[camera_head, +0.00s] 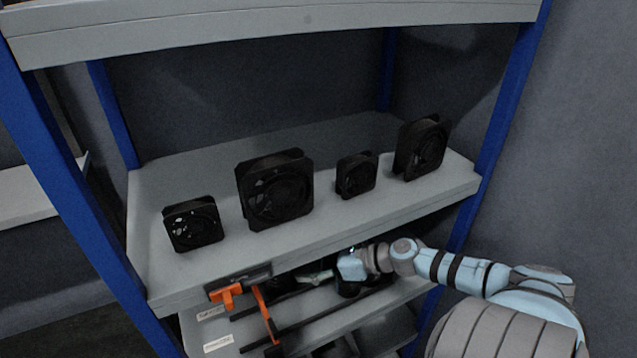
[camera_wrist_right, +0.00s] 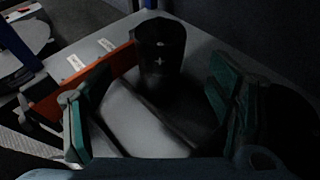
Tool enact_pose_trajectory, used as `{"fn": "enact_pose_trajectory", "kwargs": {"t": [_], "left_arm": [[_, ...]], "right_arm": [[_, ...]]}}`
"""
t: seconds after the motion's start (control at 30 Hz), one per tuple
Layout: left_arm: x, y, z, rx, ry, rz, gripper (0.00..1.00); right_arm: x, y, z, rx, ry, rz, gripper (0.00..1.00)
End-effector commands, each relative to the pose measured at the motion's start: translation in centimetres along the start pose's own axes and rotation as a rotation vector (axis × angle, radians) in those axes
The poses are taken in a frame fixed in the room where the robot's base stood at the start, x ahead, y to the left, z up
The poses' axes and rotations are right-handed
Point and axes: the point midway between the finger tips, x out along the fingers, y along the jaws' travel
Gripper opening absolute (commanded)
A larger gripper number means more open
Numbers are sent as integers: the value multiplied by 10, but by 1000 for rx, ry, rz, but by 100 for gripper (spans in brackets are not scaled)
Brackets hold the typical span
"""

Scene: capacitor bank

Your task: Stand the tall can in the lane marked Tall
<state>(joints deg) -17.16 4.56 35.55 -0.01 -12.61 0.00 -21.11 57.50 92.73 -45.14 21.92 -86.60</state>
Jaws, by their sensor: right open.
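A black can (camera_wrist_right: 160,48) with a plus mark on its side stands upright on the grey lower shelf in the right wrist view. My right gripper (camera_wrist_right: 150,108) is open, its green-padded fingers spread to either side, with the can ahead of and between them, apart from both. In the head view my right gripper (camera_head: 318,276) reaches under the middle shelf; I cannot clearly make out the can there. Two white lane labels (camera_head: 218,343) (camera_head: 211,313) are on the lower shelf, too small to read. My left gripper is out of view.
An orange divider (camera_wrist_right: 88,80) runs left of the can; it also shows in the head view (camera_head: 265,316). Another orange piece (camera_head: 226,295) is at the shelf front. Several black fans, one large (camera_head: 275,190), stand on the middle shelf (camera_head: 350,215), which overhangs my right arm.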

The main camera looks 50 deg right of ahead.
Motion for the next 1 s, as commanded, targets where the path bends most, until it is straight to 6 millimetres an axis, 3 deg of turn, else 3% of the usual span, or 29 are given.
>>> {"fn": "enact_pose_trajectory", "kwargs": {"t": [0.03,0.2,0.83,0.93,1.0], "left_arm": [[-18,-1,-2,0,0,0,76],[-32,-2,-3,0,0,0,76],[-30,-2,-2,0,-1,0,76],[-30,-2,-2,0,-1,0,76],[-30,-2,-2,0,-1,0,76]], "right_arm": [[-9,0,8,3,3,0,76],[-19,0,4,-1,1,0,76],[-19,0,0,5,-4,-3,76],[-13,3,3,139,-41,-60,76],[-7,7,6,386,-106,-160,76]]}}
